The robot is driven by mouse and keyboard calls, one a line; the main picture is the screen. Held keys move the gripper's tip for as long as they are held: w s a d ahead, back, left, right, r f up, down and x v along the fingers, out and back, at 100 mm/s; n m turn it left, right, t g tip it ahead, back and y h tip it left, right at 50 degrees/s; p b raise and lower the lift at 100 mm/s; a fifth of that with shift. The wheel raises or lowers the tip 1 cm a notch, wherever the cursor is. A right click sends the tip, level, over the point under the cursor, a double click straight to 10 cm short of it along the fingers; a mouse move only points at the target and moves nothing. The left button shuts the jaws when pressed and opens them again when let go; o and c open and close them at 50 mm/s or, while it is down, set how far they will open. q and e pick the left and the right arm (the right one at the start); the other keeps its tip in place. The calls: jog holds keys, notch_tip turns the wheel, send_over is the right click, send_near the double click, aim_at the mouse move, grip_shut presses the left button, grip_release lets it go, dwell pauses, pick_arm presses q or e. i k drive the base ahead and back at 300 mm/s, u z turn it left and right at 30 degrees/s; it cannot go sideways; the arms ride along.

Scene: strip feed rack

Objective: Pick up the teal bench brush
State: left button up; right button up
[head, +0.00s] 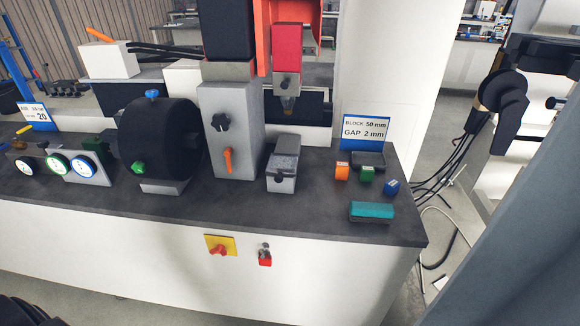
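The teal bench brush (372,211) lies near the right front corner of the dark bench top (310,218). Its long side runs roughly along the front edge. A dark strip shows below its teal top. Nothing touches it from above. Neither of my grippers can be made out in the head view.
A grey block-like fixture (283,172) stands to the left. A red switch (218,249) is on the white bench front. Cables hang at right.

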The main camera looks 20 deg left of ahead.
aim_at(361, 211)
jog(key=k, duration=0.5)
jog(key=u, duration=2.2)
jog(key=i, duration=1.75)
jog(key=z, duration=2.75)
